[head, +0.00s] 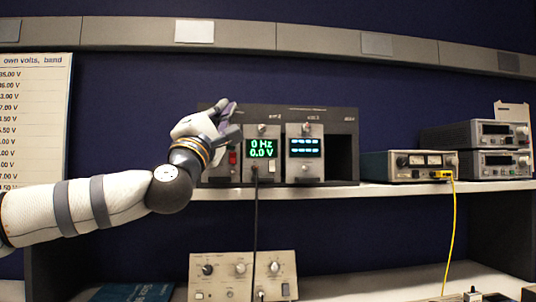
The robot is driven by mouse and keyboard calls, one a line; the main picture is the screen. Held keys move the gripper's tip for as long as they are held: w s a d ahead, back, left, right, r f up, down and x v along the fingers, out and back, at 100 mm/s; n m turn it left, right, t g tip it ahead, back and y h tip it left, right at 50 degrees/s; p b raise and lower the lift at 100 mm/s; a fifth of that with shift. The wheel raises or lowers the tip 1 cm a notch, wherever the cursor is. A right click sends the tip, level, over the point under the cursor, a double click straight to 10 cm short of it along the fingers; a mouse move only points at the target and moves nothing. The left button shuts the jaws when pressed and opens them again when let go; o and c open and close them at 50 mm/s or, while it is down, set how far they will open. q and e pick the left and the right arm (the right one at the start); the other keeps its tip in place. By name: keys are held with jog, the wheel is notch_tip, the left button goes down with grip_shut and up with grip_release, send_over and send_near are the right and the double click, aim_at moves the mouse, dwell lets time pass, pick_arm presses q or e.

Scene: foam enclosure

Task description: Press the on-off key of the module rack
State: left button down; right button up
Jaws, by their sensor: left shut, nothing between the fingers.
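The module rack (341,140) is a dark case on the shelf, holding light grey front modules. One module has a green display reading "0 Hz" and "0.0 V"; the module to its right has a display with blue-white dashes. A small red key (233,157) shows at the rack's left, just below my gripper; whether it is the on-off key I cannot tell. My left gripper (229,118) is shut and empty, in front of the rack's upper left part, hiding some of it. Whether it touches the rack is unclear. My right gripper is not in view.
A black cable (256,220) hangs from the rack's green-display module. A metered unit (408,166) with a yellow lead (454,220) stands right of the rack, beside stacked instruments (487,134). A beige panel box (228,268) stands below the shelf. A voltage chart (35,120) hangs at left.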

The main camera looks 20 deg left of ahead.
pick_arm(q)
jog(key=shift+w, duration=0.1)
dwell(0.3)
jog(key=shift+w+a, duration=0.2)
jog(key=shift+w, duration=0.05)
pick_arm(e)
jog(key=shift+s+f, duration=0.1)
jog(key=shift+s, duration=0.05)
pick_arm(q)
jog(key=shift+w, duration=0.1)
jog(key=shift+s+d, duration=0.2)
jog(key=shift+s, duration=0.3)
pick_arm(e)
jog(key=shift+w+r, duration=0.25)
pick_arm(q)
jog(key=s+d+p, duration=0.1)
jog(key=s+d, duration=0.1)
jog(key=s, duration=0.1)
jog(key=s+d+p, duration=0.1)
jog(key=s, duration=0.1)
jog(key=shift+d+p, duration=0.1)
jog(key=shift+p, duration=0.2)
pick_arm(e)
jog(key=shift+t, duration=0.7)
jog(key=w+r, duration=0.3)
